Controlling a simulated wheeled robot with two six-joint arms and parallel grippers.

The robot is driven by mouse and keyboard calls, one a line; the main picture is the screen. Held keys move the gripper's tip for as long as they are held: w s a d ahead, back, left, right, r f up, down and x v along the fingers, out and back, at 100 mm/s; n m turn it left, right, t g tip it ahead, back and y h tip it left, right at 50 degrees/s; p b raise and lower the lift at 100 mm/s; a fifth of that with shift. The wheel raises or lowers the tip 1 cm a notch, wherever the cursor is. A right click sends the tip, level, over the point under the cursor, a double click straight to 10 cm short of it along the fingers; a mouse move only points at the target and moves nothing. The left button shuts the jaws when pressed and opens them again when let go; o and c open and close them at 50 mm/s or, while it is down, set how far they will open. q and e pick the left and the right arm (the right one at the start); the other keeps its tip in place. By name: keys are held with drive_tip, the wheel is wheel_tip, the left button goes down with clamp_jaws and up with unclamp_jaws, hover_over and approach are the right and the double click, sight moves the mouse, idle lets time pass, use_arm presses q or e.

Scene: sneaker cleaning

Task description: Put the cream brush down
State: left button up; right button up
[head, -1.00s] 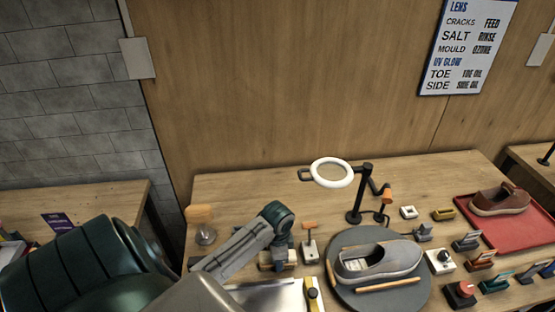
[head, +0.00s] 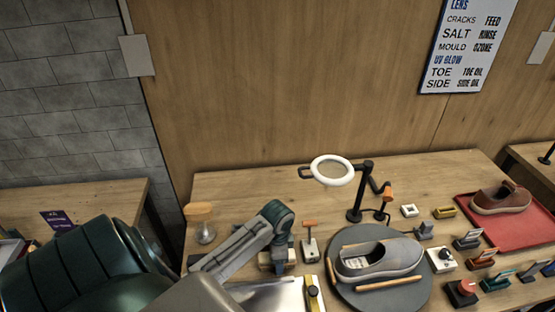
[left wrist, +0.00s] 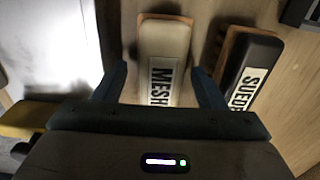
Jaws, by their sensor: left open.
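The cream brush, marked MESH, (left wrist: 165,55) lies on the wooden table in the left wrist view, label up. My left gripper (left wrist: 160,88) is open, with one finger on each side of the brush's near part and visible gaps between. In the head view my left gripper (head: 280,250) points down at the table left of the round grey mat, and hides most of the brush there. My right gripper is in neither view.
A dark SUEDE brush (left wrist: 250,72) lies close to the right finger. A yellow-handled tool (head: 313,295) and a pale sheet (head: 275,297) are nearby. A grey shoe (head: 378,260) sits on the round mat (head: 405,295). A lamp (head: 355,210) stands behind.

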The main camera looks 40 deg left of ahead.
use_arm(q)
drive_tip(key=r, duration=0.1)
drive_tip(key=r+b, duration=0.2)
drive_tip(key=r, duration=0.1)
drive_tip(key=shift+w+a, duration=0.25)
drive_tip(key=shift+w, duration=0.1)
wheel_tip(320, 180, up, 5)
drive_tip(key=shift+s+r+p, duration=0.1)
drive_tip(key=shift+r+p, duration=0.1)
drive_tip(key=shift+p, duration=0.5)
drive_tip(key=shift+r, duration=0.45)
